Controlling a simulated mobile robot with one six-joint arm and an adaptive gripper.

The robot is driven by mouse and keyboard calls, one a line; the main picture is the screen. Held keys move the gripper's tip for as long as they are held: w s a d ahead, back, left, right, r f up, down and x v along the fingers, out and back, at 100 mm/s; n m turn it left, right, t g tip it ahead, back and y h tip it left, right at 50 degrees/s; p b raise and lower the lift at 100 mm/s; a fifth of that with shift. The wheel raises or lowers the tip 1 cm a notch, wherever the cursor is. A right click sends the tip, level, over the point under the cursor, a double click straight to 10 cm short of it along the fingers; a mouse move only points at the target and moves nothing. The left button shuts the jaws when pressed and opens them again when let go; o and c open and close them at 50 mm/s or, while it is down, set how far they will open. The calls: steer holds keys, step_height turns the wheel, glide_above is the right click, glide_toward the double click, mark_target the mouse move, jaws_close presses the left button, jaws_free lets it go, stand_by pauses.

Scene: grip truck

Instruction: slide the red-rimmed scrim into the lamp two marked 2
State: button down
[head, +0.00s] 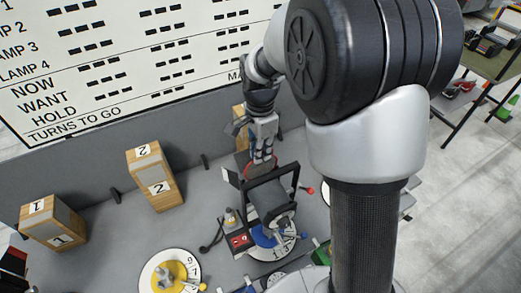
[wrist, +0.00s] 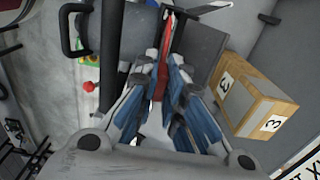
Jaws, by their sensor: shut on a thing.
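My gripper (head: 262,156) is shut on the red-rimmed scrim, above the far side of a dark lamp (head: 268,197). In the wrist view, the scrim's red edge (wrist: 168,38) runs up from between the fingertips (wrist: 163,80). In the head view only a little of the scrim's red rim (head: 246,168) shows, beside the lamp's black frame; the rest is hidden. I cannot tell whether the scrim touches the lamp. The lamp stands over a blue dial, with a small red plate (head: 239,240) at its left. The plate's number is too small to read.
A wooden block marked 2 (head: 155,180) and one marked 1 (head: 54,223) stand left. A block marked 3 (wrist: 254,100) is right of the fingers in the wrist view. A yellow dial (head: 168,275) lies at the front. A grey wall and board (head: 120,60) rise behind.

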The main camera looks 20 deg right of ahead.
mark_target(260, 169)
steer(key=shift+f, duration=0.15)
steer(key=shift+f+b, duration=1.2)
steer(key=shift+f, duration=0.4)
steer(key=shift+f+b, duration=1.05)
steer(key=shift+f, duration=0.55)
steer(key=shift+f+b, duration=0.6)
steer(key=shift+f, duration=0.15)
steer(key=c, duration=2.2)
jaws_free()
steer(key=shift+f, duration=0.1)
steer(key=o, duration=0.6)
